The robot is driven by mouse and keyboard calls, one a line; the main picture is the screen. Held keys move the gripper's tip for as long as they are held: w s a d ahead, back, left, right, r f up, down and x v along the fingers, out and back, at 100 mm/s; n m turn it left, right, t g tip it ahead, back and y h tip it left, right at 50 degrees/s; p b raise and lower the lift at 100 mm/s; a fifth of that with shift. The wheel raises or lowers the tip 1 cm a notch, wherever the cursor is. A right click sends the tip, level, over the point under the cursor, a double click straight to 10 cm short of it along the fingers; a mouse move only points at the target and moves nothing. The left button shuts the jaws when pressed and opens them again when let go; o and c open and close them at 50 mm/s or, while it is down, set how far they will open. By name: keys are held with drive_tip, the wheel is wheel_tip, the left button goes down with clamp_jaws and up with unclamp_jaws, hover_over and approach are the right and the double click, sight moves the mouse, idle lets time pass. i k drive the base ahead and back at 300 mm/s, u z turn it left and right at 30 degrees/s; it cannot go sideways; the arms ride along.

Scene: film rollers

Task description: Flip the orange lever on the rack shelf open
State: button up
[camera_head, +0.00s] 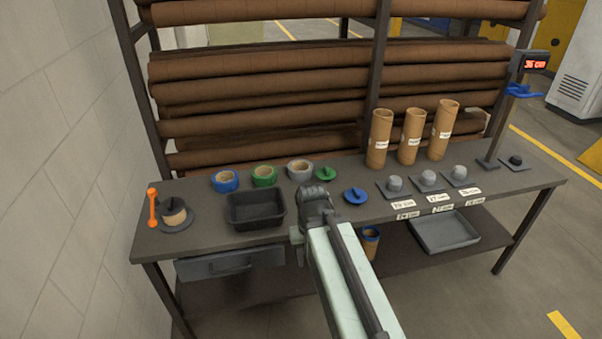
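The orange lever (152,207) stands upright at the left end of the grey workbench of the rack (345,205). It is beside a dark round base (175,220) that carries a small tan roll (174,211). My gripper (316,192) is over the middle of the bench, far to the right of the lever and apart from it. My pale green arm reaches up to it from the bottom of the picture. The gripper's fingers are dark and small here, and I cannot tell whether they are open or shut.
A black tray (256,222) lies between the lever and my gripper. Blue (225,186), green (264,181) and grey (300,175) rolls stand behind it. Tall cardboard tubes (412,136) and grey knobs (428,178) are at right. A pale wall (60,150) is close left of the lever.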

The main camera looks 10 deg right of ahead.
sight(152, 193)
drive_tip(key=u, duration=1.9)
drive_tip(key=i, duration=0.95)
drive_tip(key=u, duration=0.05)
